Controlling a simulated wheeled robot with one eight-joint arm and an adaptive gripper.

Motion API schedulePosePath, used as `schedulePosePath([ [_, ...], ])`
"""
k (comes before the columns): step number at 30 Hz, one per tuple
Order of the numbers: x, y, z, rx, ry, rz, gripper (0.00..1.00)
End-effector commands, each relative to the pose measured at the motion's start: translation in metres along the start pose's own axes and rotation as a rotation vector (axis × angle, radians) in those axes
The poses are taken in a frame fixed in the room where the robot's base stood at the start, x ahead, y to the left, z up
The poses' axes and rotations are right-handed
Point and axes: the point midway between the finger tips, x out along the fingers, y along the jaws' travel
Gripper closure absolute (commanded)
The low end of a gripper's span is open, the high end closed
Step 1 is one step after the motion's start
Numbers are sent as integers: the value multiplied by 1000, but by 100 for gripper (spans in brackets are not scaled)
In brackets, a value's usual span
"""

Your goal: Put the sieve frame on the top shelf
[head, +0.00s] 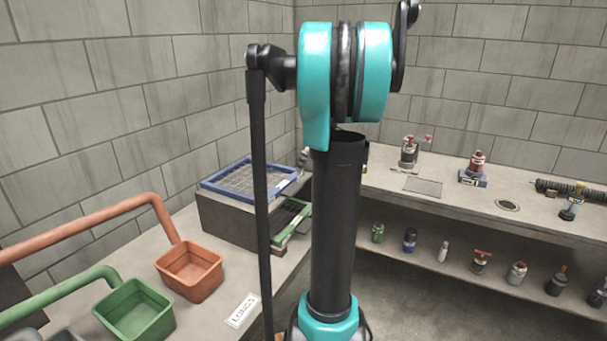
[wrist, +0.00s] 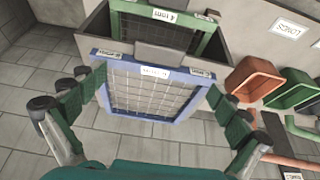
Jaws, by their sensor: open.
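A blue sieve frame (head: 250,181) with a mesh lies flat on top of a dark grey box-like rack (head: 217,215) in the head view. In the wrist view the blue sieve frame (wrist: 153,117) lies between the two fingers of my gripper (wrist: 158,88), with small white labels along its edge. The fingers are spread wide near its left and right sides; I cannot tell if they touch it. A green sieve frame (head: 291,224) sits lower, sticking out of the rack's open side. It also shows in the wrist view (wrist: 205,44), with a "4 mm" label.
An orange bin (head: 190,270) and a green bin (head: 136,312) stand on the left bench, with pipes leading to them. A "LONGS" card (head: 242,310) lies beside them. The right bench (head: 455,203) holds bottles and small tools, with more bottles on the shelf below.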

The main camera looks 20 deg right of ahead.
Motion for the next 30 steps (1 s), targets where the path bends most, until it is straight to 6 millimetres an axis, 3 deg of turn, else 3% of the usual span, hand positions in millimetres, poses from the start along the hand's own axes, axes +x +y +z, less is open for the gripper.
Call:
schedulePosePath([
  [7, -13, -1, 0, 0, 0, 0, 0],
  [11, 0, -20, -1, 29, -12, 5, 0],
  [14, 28, -62, 2, 101, -39, 24, 0],
  [17, 66, -124, 16, 209, -69, 63, 0],
  [21, 113, -209, 54, 371, -82, 137, 0],
  [24, 138, -256, 86, 468, -70, 184, 0],
  [27, 153, -287, 114, 543, -51, 218, 0],
  [30, 162, -304, 132, 590, -35, 237, 0],
])
